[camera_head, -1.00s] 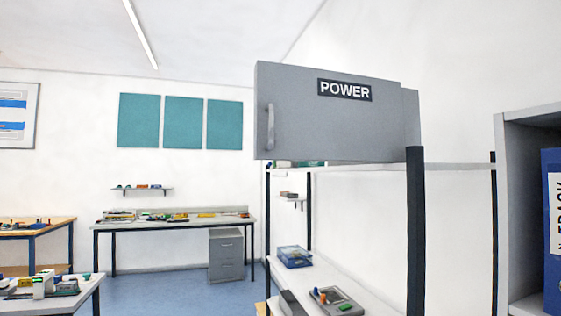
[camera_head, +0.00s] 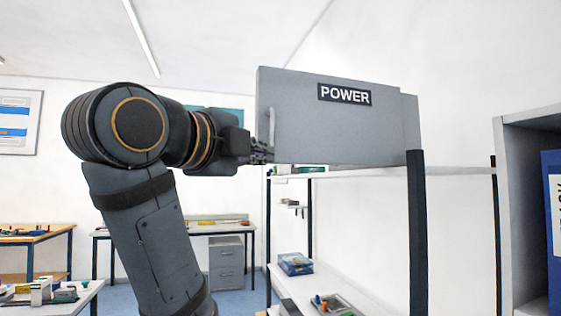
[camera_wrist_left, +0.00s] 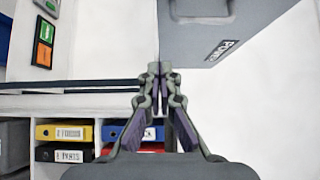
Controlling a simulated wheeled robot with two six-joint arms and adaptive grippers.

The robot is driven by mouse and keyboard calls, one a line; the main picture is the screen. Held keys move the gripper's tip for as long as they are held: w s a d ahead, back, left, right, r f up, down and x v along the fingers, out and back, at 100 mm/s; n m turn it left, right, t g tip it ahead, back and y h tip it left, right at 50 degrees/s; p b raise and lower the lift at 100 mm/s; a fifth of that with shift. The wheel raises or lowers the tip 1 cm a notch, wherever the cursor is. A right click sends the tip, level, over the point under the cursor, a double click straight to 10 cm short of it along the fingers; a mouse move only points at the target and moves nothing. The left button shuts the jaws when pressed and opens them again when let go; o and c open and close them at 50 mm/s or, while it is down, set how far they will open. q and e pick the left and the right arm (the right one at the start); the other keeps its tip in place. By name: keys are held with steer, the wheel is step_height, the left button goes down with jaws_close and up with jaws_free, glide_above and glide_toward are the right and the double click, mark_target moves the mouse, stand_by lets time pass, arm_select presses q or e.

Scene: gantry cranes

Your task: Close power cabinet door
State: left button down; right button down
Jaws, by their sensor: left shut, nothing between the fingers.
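The grey power cabinet (camera_head: 412,125) sits on a shelf rack, and its door (camera_head: 340,130) carries a black POWER label (camera_head: 344,94) and a curved handle (camera_head: 272,122) near its left edge. The door's face is toward me; how far it stands open I cannot tell. My left gripper (camera_head: 264,150) is by the door's lower left edge, near the handle, whose lower part it hides. In the left wrist view the gripper (camera_wrist_left: 160,68) has its fingers together and empty, with the door (camera_wrist_left: 225,40) and handle (camera_wrist_left: 202,12) just beyond. Contact is unclear. My right gripper is out of view.
The rack's dark post (camera_head: 416,235) stands in front of the cabinet's right end. A grey shelf unit (camera_head: 510,200) with a blue binder (camera_head: 552,230) is at the right. A workbench (camera_head: 180,230) stands at the back left.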

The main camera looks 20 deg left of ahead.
arm_select(q)
steer(key=p, duration=0.3)
glide_toward(290, 161)
steer(key=w+d, duration=0.2)
steer(key=d, duration=0.1)
steer(key=w, duration=0.1)
steer(key=w+a+p, duration=0.1)
steer(key=w, duration=0.1)
steer(key=shift+a, duration=0.25)
steer(key=shift+w+a+p, duration=0.3)
steer(key=shift+a, duration=0.05)
steer(key=shift+d, duration=0.15)
